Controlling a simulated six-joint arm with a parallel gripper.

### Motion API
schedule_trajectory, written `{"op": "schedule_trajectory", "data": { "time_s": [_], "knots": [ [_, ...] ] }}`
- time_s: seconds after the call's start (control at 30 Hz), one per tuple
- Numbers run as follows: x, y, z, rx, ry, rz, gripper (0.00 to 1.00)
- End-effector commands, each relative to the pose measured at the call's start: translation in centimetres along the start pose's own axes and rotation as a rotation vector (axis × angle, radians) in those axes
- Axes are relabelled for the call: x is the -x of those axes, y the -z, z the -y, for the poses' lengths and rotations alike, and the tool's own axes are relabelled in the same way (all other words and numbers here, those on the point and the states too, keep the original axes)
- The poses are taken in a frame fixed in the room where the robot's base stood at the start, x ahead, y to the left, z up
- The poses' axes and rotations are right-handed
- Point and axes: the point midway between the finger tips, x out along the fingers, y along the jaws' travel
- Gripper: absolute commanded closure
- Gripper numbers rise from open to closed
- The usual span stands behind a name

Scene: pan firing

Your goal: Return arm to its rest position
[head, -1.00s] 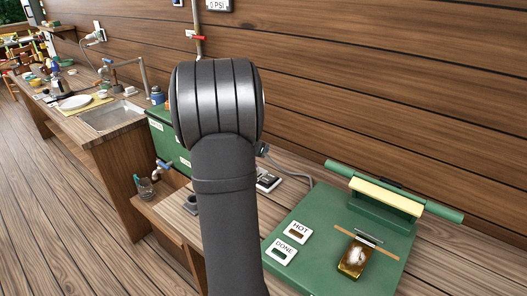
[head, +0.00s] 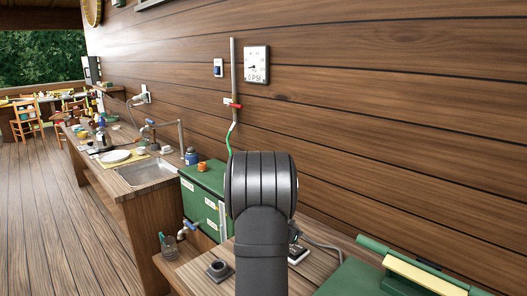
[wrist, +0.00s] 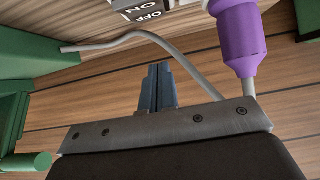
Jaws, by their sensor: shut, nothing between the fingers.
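My gripper (wrist: 159,68) shows in the wrist view with its two blue-grey fingers together and nothing between them. The fingers point toward the wooden wall and a grey cable (wrist: 190,65), apart from any object that I can make out. In the head view my dark arm (head: 262,220) rises from the bottom middle in front of the workbench. My gripper is hidden there behind the arm.
A purple connector (wrist: 238,38) and an ON/OFF switch box (wrist: 140,8) lie near the fingers. A green press (head: 400,272) sits at lower right, a green box (head: 205,195) left of my arm. A sink (head: 146,172) stands farther left.

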Motion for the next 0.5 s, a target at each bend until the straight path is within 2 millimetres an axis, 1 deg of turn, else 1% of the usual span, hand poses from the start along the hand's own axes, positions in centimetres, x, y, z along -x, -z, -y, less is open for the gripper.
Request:
{"op": "schedule_trajectory", "data": {
  "time_s": [0.13, 0.3, 0.5],
  "knots": [
    [0.7, -1.3, 0.1, 0.002, 0.008, -0.035, 1.0],
    [3.8, -1.3, 0.1, -0.002, 0.011, -0.039, 1.0],
    [6.1, -1.3, 0.1, -0.002, 0.009, -0.038, 1.0]
  ]
}}
